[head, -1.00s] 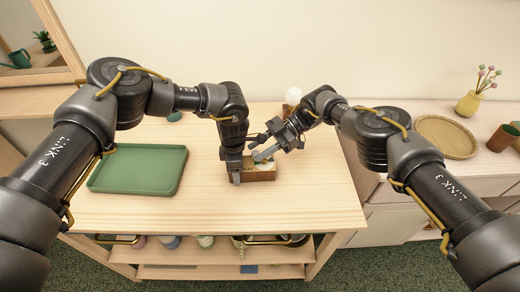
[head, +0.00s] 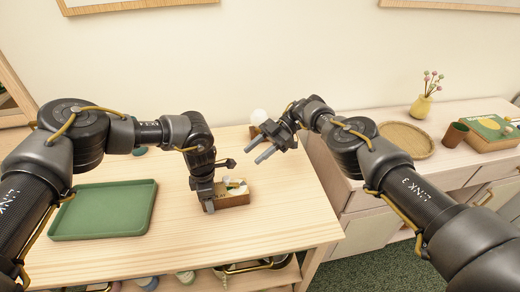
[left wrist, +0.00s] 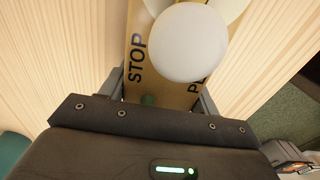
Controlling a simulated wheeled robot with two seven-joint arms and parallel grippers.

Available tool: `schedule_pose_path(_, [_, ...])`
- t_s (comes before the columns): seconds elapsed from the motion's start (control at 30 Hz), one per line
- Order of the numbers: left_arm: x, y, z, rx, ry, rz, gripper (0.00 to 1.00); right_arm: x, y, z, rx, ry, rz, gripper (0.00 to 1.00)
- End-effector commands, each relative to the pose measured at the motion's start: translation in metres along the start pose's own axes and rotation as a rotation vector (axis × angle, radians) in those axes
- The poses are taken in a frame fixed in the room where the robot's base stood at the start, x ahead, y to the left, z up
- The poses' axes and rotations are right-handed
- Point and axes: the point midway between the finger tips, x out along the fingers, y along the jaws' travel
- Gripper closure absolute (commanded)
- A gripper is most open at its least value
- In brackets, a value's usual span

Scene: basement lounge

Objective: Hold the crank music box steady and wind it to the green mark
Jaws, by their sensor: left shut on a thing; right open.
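The music box (head: 236,198) is a small brown wooden box with a pale top, standing on the light wood table. My left gripper (head: 208,205) is shut on it from the left side. In the left wrist view the box top (left wrist: 140,25) lies between my fingers and carries the word STOP and a second word partly hidden. A white round part (left wrist: 187,43) covers much of the top, and a small green spot (left wrist: 148,100) shows near my gripper. I cannot clearly make out the crank. My right gripper (head: 257,148) is open and empty, behind and right of the box, apart from it.
A green tray (head: 103,210) lies on the table at left. A white globe (head: 258,116) stands behind my right gripper. On the cabinet at right are a round woven tray (head: 405,141), a brown cup (head: 455,135), a green-topped box (head: 488,128) and a yellow vase (head: 420,108). The table front is clear.

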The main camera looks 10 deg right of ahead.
Motion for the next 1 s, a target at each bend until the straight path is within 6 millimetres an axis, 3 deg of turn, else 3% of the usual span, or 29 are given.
schedule_pose_path(0.2, [0.0,0.0,0.001,0.001,-0.002,0.001,0.72,-0.011,-0.001,0.0,0.0,-0.003,-0.002,0.57])
schedule_pose_path(0.6, [-0.001,0.0,0.001,0.0,-0.003,0.001,0.72,-0.009,-0.001,0.002,0.008,0.007,0.003,0.57])
schedule_pose_path(0.87, [-0.001,0.0,0.0,0.0,-0.002,0.001,0.72,0.029,-0.004,0.027,0.138,0.201,0.13,0.57])
schedule_pose_path(1.0, [-0.001,0.0,0.0,0.0,-0.002,0.001,0.72,0.048,-0.002,0.027,0.244,0.346,0.246,0.57])
